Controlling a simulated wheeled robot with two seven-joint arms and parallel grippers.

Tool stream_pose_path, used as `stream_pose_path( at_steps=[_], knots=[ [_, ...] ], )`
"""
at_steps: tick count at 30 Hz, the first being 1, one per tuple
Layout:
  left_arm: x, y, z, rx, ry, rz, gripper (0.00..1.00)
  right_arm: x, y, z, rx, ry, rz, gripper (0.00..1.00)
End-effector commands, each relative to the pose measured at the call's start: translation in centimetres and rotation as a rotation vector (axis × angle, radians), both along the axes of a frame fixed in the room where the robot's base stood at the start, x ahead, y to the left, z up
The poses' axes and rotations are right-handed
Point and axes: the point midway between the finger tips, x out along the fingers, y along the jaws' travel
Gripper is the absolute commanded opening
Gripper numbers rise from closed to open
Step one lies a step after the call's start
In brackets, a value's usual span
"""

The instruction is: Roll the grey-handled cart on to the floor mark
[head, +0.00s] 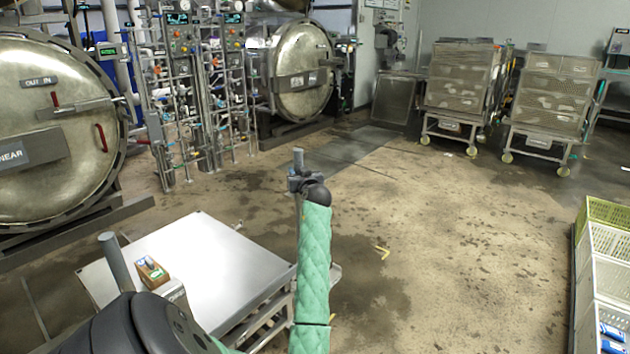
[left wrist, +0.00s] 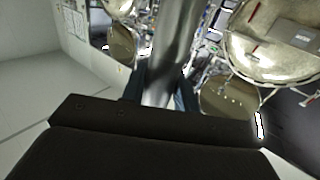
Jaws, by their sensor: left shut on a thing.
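The grey-handled cart (head: 215,258) stands at the lower left of the head view, with a flat pale top and a metal frame below. One grey upright post (head: 117,262) rises at its left. My left gripper (head: 307,183) is shut on another grey post (head: 298,157) at the cart's right side. In the left wrist view a shiny metal bar (left wrist: 170,55) runs up between the dark fingers. A small yellow corner mark (head: 382,252) lies on the floor right of the cart; I cannot tell whether it belongs to the floor mark. My right gripper is not in view.
A small box (head: 152,270) sits on the cart's near left part. Round autoclave doors (head: 55,130) (head: 303,72) and pipework line the left and back. Two loaded tray carts (head: 460,80) (head: 550,95) stand at the back right. Crates (head: 605,245) edge the right. The middle floor is clear.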

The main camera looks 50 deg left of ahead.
Motion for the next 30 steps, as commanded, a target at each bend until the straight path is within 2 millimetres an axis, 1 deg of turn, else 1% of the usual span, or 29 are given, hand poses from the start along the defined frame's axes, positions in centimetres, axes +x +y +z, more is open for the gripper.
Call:
stream_pose_path(
  at_steps=[4, 9, 22, 23, 24, 25, 26, 30],
  knots=[
    [0.0, 1.5, -0.2, -0.002, 0.0, -0.007, 0.0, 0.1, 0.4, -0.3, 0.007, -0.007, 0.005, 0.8],
    [-0.2, 2.4, -0.2, -0.003, -0.001, -0.01, 0.0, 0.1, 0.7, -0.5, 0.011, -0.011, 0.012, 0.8],
    [-0.3, 2.7, -0.3, -0.003, 0.001, -0.009, 0.0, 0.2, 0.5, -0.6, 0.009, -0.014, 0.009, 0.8],
    [-0.3, 2.7, -0.3, -0.003, 0.001, -0.009, 0.34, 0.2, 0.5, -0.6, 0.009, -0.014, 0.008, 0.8],
    [-0.3, 2.8, -0.3, -0.003, 0.001, -0.009, 0.42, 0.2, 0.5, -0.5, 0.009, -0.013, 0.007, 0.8],
    [-0.3, 2.8, -0.3, -0.003, 0.001, -0.009, 0.47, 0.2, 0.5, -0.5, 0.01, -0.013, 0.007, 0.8],
    [-0.3, 2.8, -0.3, -0.003, 0.001, -0.008, 0.5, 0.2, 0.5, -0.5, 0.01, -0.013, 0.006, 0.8],
    [-0.3, 2.8, -0.2, -0.003, 0.001, -0.008, 0.5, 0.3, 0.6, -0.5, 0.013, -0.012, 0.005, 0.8]
  ],
)
